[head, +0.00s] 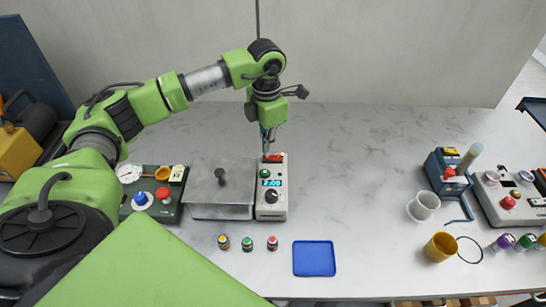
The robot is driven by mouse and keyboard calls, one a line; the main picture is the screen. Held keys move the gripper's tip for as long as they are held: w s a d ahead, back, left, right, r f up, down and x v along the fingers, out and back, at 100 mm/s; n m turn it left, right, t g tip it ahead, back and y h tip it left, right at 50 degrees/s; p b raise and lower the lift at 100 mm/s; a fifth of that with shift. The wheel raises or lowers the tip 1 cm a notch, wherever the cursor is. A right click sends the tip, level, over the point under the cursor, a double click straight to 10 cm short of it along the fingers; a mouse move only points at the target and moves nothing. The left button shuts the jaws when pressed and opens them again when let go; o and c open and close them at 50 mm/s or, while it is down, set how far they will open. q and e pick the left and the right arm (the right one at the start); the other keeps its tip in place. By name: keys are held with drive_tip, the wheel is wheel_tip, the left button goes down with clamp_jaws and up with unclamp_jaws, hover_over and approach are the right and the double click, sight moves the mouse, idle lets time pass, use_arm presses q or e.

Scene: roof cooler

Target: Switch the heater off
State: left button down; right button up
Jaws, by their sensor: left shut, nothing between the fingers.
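A white control box (271,205), which looks like the heater's controls, stands near the middle of the table beside a grey metal box with a knobbed lid (221,188). Its face has a lit blue display, a green button and a dark round knob. A red part, perhaps a switch (274,157), is at its far end. My left gripper (266,151) points down at this far end, its fingers shut and empty. It is close to the red part; I cannot tell whether they touch. The fingers partly hide that end. My right gripper is not in view.
A dark panel with a gauge and buttons (153,205) is left of the metal box. Small colored-top jars (247,244) and a blue tray (314,258) lie in front. Cups (440,247), a blue device (446,174) and another panel (505,202) stand right. The table's middle right is clear.

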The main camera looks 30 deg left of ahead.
use_arm(q)
drive_tip(key=shift+f+b, duration=0.55)
drive_tip(key=shift+f, duration=0.2)
idle(0.3)
drive_tip(key=shift+r+p, duration=2.2)
drive_tip(key=shift+r, duration=1.35)
